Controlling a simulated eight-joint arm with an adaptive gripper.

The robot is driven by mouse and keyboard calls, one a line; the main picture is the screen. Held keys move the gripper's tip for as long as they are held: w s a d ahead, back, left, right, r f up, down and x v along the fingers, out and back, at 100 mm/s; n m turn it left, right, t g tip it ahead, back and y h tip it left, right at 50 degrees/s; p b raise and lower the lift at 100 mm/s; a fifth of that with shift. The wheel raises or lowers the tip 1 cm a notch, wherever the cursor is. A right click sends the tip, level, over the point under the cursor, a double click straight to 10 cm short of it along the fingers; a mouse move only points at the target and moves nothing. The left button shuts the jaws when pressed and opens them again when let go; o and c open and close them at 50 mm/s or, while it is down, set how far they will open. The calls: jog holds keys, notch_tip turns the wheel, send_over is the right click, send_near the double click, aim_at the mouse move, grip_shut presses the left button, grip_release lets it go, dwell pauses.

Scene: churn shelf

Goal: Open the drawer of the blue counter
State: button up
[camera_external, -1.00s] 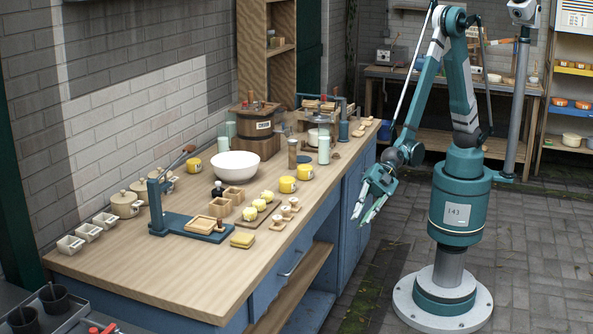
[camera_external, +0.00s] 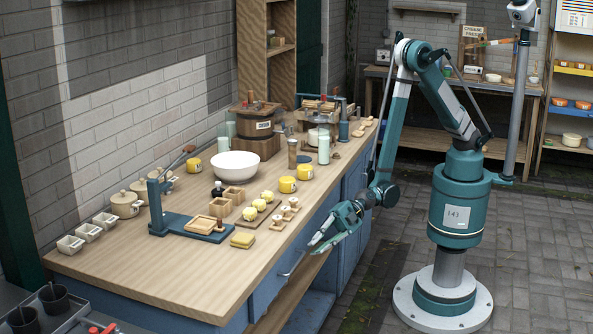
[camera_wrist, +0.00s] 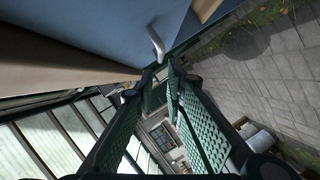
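The blue counter (camera_external: 356,190) has a wooden top and a blue drawer front (camera_external: 268,286) below its front edge. A pale bar handle (camera_external: 292,264) is on that front. The drawer looks closed. My gripper (camera_external: 312,247) is in front of the counter, up and right of the handle, with its fingers pointing towards it. In the wrist view the handle (camera_wrist: 156,42) sticks out from the blue front (camera_wrist: 95,25), just beyond my fingertips (camera_wrist: 160,72). The fingers are parted with a narrow gap and hold nothing. The handle is not between them.
The wooden counter top (camera_external: 190,285) overhangs near my gripper. It carries a white bowl (camera_external: 236,165), yellow mugs, a blue press stand (camera_external: 185,226) and small wooden boxes. An open shelf (camera_external: 290,294) lies under the drawer. The paved floor (camera_external: 370,310) in front is clear.

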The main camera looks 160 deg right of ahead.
aim_at(295, 264)
jog(key=shift+s+d+f, duration=0.1)
jog(key=shift+d+f, duration=0.1)
dwell(0.5)
jog(key=p+x, duration=0.3)
jog(key=x, duration=0.7)
jog(key=shift+x, duration=1)
grip_shut()
